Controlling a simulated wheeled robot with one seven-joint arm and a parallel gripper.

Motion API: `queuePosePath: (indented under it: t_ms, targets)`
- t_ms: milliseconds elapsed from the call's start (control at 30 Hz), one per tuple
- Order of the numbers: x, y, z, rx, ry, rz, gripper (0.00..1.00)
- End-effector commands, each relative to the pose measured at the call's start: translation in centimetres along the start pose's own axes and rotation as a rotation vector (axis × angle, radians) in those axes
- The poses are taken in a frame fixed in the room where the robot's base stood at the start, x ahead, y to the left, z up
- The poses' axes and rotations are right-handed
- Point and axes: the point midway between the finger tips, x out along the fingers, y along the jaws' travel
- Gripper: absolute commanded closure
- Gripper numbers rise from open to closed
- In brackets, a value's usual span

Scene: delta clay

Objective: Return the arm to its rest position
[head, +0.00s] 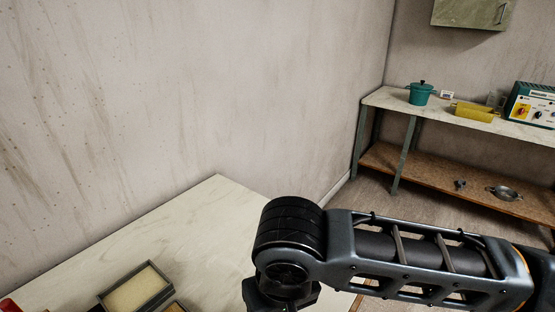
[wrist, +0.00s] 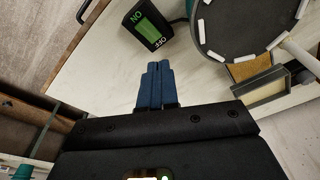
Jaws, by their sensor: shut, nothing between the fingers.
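My arm (head: 400,262) crosses the lower right of the head view, over the corner of a pale worktop (head: 215,205). My gripper (wrist: 158,66) shows in the wrist view with its two blue fingers pressed together and nothing between them. The fingers point over the pale worktop, below a black box (wrist: 149,27) with a green ON/OFF face. They look apart from the box, but their height above the worktop is hard to tell. The gripper itself is out of sight in the head view.
A framed cream block (head: 138,288) lies on the worktop. A round dark dish (wrist: 240,25) with white pieces is right of the fingers. A far bench (head: 385,97) bears a teal pot (head: 420,94), a yellow dish (head: 475,112) and an instrument (head: 533,106).

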Motion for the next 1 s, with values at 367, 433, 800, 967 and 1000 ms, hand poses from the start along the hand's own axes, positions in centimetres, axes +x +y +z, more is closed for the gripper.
queuePosePath:
  t_ms: [367,433,800,967,1000]
  targets:
    - [-4.1,-14.4,-2.0,-0.014,0.242,-0.517,1.0]
    - [-5.5,-16.4,-2.5,0.004,0.306,-0.617,1.0]
    - [-11.7,-19.3,-4.7,0.22,0.669,-0.972,1.0]
    - [-12.3,-17.2,-4.5,0.357,0.82,-1.015,1.0]
    - [-12.3,-16.5,-4.3,0.393,0.857,-1.015,1.0]
